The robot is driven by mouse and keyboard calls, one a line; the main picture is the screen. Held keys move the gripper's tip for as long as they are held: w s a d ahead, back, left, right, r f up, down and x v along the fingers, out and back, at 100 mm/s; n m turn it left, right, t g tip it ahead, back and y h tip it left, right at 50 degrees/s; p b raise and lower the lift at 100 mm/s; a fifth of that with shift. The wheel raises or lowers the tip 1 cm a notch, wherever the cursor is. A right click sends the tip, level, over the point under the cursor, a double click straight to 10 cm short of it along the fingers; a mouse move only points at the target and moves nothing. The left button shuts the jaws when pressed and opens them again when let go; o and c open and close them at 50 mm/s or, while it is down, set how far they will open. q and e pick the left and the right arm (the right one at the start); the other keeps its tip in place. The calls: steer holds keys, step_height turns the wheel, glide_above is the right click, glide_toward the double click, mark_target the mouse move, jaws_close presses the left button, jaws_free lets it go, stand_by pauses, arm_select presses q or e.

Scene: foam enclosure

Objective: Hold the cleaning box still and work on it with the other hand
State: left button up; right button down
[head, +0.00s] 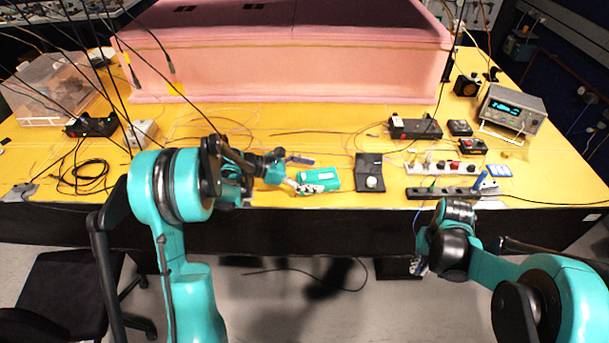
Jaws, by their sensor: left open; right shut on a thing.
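The cleaning box, a small teal case with a pale top patch (319,179), lies on the yellow table near its front edge, left of a black box. My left gripper (297,187) is open at the left end of the teal case. Its fingertips are at or very near the case; I cannot tell whether they touch. My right gripper (419,266) is in front of the table, below its front edge, right of the case and well apart from it. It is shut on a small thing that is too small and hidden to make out.
A black box with a pale round part (370,172) stands right of the case. Power strips (443,193) and a meter (511,110) are further right. Thin cables cross the yellow table (235,118). A pink foam enclosure (285,60) fills the back.

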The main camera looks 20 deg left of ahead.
mark_target(324, 176)
arm_select(q)
steer(key=shift+b+x, duration=0.5)
steer(key=shift+x, duration=2.3)
steer(key=c, duration=1.4)
